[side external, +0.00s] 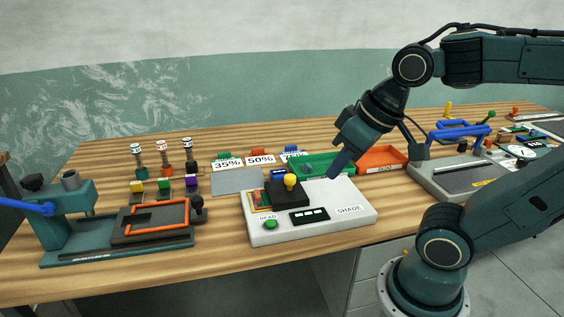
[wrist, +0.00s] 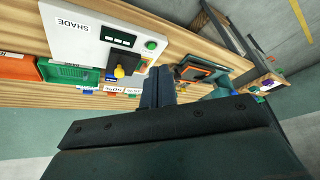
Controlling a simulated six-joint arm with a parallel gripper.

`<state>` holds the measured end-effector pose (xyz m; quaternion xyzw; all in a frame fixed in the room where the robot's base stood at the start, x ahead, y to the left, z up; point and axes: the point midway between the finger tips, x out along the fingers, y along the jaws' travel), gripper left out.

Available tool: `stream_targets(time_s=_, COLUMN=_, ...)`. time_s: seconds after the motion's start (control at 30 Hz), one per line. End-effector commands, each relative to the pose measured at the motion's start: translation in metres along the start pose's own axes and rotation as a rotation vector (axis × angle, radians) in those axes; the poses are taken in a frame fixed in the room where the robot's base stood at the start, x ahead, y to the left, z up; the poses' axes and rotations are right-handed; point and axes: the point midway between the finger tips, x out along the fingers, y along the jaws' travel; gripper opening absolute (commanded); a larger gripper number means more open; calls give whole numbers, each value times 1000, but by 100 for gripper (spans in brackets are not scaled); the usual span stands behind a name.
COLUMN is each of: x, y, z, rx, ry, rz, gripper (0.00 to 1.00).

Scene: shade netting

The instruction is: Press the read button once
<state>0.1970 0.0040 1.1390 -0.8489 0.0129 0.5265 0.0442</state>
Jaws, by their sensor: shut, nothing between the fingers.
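The green read button (side external: 270,224) is on the front left of a white device marked SHADE (side external: 350,222), beside a dark display (side external: 309,215). In the wrist view the button (wrist: 151,45) shows near one corner of the white device (wrist: 75,35). My gripper (side external: 334,174) is shut and empty. In the side view it hangs above and behind the device's right part, apart from the button. In the wrist view its closed fingers (wrist: 158,84) point toward the bench, and nothing covers the button.
A black block (side external: 288,196) with a yellow knob (side external: 291,181) rises from the device behind the button. Green (side external: 328,161) and orange (side external: 380,157) trays stand behind. A dark teal press (side external: 70,215) with an orange-framed plate is at left. The bench front edge is clear.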

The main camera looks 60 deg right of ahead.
Motion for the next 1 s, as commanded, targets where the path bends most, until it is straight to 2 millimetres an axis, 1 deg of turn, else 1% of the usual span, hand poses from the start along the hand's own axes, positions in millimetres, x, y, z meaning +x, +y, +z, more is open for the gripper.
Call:
stream_targets(time_s=0.5, x=52, y=-4, z=-42, rx=352, ry=-121, rz=-106, gripper=0)
stream_targets(time_s=0.77, x=80, y=0, z=-59, rx=562, ry=-188, rz=-179, gripper=0)
stream_targets(time_s=1.0, x=106, y=7, z=-74, rx=772, ry=-253, rz=-255, gripper=0)
